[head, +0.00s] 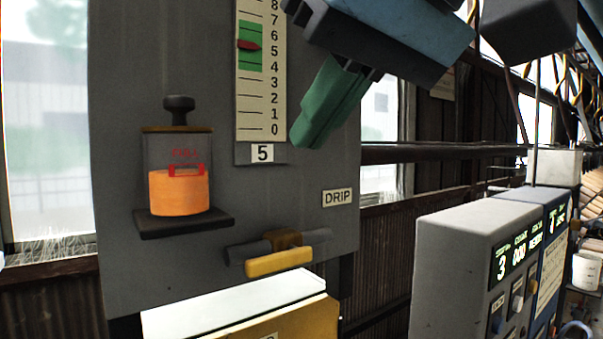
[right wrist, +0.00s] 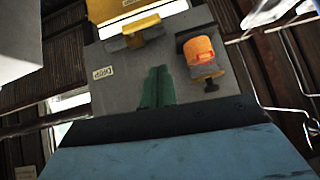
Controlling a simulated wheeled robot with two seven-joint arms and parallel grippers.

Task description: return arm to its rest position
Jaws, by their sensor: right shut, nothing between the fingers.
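My right gripper (head: 304,137) comes in from the top right in the head view, with a blue body and green fingers. The fingers are together, with nothing between them. In the right wrist view the shut green fingers (right wrist: 158,70) point toward the same panel. I cannot tell whether they touch it. My left gripper is not in view.
A jar (head: 178,190) with orange contents stands on a small dark shelf on the panel. Below is a yellow-handled valve (head: 278,262) over a yellow box (head: 285,325). A grey control box (head: 455,260) with a lit display stands at the right. Open space lies between panel and box.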

